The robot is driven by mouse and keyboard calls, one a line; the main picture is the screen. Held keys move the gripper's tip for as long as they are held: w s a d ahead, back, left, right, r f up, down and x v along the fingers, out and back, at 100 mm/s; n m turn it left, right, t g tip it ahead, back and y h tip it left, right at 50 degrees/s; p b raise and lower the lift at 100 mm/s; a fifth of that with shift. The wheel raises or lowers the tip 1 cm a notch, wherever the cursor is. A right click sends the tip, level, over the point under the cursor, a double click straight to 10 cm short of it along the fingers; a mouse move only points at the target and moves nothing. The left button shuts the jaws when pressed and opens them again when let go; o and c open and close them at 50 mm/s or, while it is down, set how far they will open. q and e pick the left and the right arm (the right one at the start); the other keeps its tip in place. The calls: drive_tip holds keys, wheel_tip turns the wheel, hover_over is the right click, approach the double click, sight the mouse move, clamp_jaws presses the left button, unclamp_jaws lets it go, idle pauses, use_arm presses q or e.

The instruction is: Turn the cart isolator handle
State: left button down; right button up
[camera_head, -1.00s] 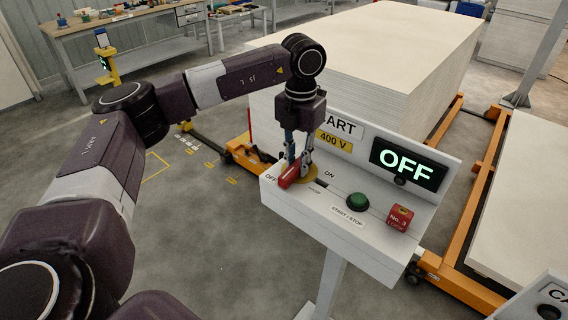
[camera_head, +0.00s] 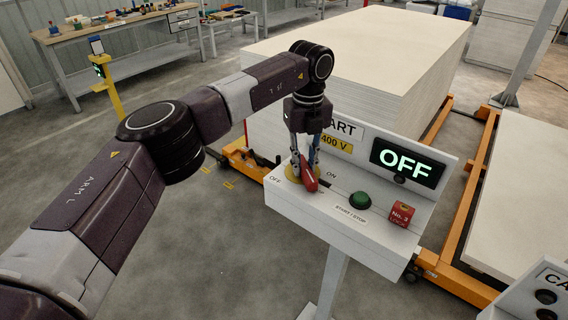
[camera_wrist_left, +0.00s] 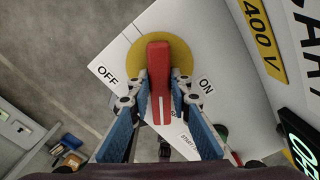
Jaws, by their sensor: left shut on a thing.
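The red isolator handle (camera_head: 309,178) sits on a yellow disc (camera_head: 293,174) at the left of the grey cart panel (camera_head: 290,203). My left gripper (camera_head: 304,166) reaches down from above and is shut on the handle. In the left wrist view, the handle (camera_wrist_left: 159,85) lies between the blue-padded fingers of the gripper (camera_wrist_left: 160,97). Its white line points toward the bottom of that view, between the OFF label (camera_wrist_left: 107,75) and the ON label (camera_wrist_left: 206,85). The panel display (camera_head: 407,164) reads OFF. My right gripper is not in view.
A green START/STOP button (camera_head: 359,201) and a red No. 3 lock block (camera_head: 402,213) sit right of the handle. A tall stack of pale boards (camera_head: 350,60) stands behind the panel. Another panel (camera_head: 540,295) shows at the lower right.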

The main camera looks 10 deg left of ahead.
sight(306, 163)
use_arm(q)
drive_tip(key=n, duration=0.4)
drive_tip(key=shift+w+d+b, duration=0.1)
drive_tip(key=shift+w+b, duration=0.15)
drive_tip(key=shift+b, duration=0.15)
drive_tip(key=shift+w+d+r+n, duration=0.1)
drive_tip(key=shift+n, duration=1.4)
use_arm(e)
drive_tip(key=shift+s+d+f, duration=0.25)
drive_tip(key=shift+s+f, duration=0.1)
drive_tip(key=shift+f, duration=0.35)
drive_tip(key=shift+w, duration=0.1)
use_arm(q)
drive_tip(key=c, duration=1.8)
unclamp_jaws()
drive_tip(key=shift+o, duration=0.2)
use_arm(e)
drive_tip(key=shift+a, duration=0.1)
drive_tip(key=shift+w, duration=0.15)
use_arm(q)
wheel_tip(306, 163, up, 12)
